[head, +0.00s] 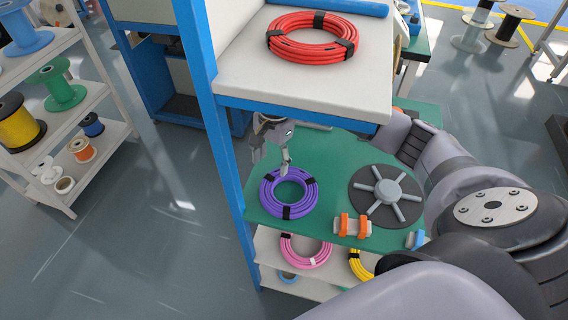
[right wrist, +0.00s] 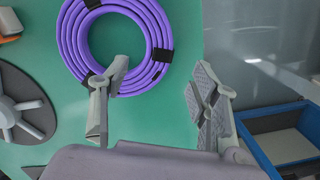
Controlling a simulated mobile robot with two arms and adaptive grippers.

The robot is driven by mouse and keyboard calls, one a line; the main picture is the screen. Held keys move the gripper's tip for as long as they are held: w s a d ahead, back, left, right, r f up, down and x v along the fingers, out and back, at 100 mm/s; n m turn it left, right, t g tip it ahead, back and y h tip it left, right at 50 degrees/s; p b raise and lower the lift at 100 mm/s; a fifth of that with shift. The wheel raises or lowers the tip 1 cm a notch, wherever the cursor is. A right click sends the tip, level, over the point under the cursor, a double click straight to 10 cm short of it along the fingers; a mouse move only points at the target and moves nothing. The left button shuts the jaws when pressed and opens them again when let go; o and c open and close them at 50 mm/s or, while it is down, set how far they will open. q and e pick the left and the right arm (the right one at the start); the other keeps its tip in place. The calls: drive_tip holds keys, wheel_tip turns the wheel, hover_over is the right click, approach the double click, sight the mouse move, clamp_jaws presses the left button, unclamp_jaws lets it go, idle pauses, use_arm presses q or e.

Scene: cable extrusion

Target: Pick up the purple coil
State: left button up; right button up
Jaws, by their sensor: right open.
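The purple coil (head: 267,200) lies flat on the green shelf surface (head: 333,160), bound with black bands. It also shows in the right wrist view (right wrist: 70,38), near the top. My right gripper (head: 271,152) is open and empty at the coil's far edge in the head view. In the right wrist view my open gripper (right wrist: 160,92) has one finger overlapping the coil's lower band near the ring's hole and the other outside its right side. I cannot tell whether either finger touches the coil. My left gripper is not in view.
A grey spoked disc (head: 364,188) and an orange-and-grey part (head: 343,226) lie right of the coil. The white upper shelf (head: 300,88) holds a red coil (head: 283,43). A blue post (head: 222,150) stands at the left. Pink (head: 292,252) and yellow coils sit below.

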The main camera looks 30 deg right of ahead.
sight(272, 178)
drive_tip(key=f, duration=0.2)
drive_tip(key=f+p, duration=0.1)
drive_tip(key=f, duration=0.2)
drive_tip(key=shift+s+a+f, duration=0.15)
drive_tip(key=shift+s+f, duration=0.1)
drive_tip(key=shift+f, duration=0.05)
drive_tip(key=shift+c, duration=0.5)
clamp_jaws()
